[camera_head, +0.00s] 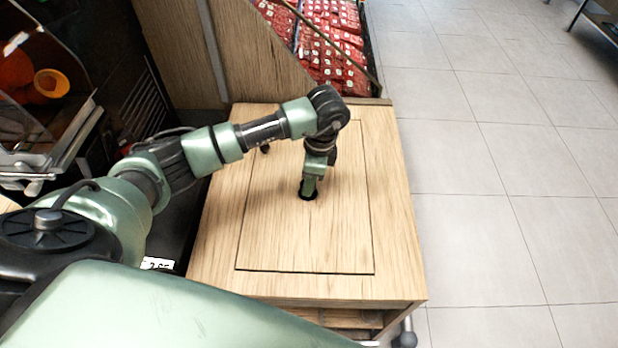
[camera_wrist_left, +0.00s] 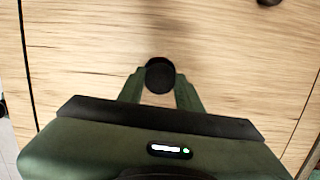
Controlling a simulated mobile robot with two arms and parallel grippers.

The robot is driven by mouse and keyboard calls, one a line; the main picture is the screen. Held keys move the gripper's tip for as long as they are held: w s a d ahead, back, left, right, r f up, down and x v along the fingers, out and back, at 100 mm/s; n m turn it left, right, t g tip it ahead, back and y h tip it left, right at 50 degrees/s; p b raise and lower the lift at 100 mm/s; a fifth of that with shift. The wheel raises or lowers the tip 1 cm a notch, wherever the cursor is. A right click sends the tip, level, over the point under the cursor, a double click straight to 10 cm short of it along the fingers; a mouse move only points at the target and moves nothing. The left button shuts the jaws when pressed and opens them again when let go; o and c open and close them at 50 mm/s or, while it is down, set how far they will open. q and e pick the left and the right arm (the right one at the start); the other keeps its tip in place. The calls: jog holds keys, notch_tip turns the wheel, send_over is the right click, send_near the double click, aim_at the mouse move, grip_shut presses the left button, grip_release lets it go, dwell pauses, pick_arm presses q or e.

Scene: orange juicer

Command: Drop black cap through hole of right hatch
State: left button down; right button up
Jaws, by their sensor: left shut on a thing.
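The right hatch (camera_head: 290,240) is a wooden panel outlined by a thin dark seam in the top of a wooden cabinet. My left gripper (camera_head: 308,190) points down over the middle of the hatch. In the left wrist view its fingers (camera_wrist_left: 160,88) are shut on the black cap (camera_wrist_left: 159,78), a small dark round piece at their tips. In the head view a dark round patch shows right at the fingertips. I cannot clearly tell the cap from the hole there, or whether the cap is inside the hole or just above it. My right gripper is out of view.
A small dark knob (camera_head: 265,148) sits on the panel behind my left arm. A juicer with oranges (camera_head: 50,83) stands at the left. Red packages (camera_head: 340,60) lie behind the cabinet. Open tiled floor (camera_head: 500,200) is at the right.

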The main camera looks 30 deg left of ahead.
pick_arm(q)
jog(key=shift+f, duration=0.45)
dwell(0.3)
dwell(0.5)
dwell(0.3)
jog(key=c, duration=0.6)
grip_release()
jog(key=shift+o, duration=0.2)
jog(key=shift+r, duration=0.1)
notch_tip(320, 180, up, 7)
jog(key=p, duration=0.6)
dwell(0.4)
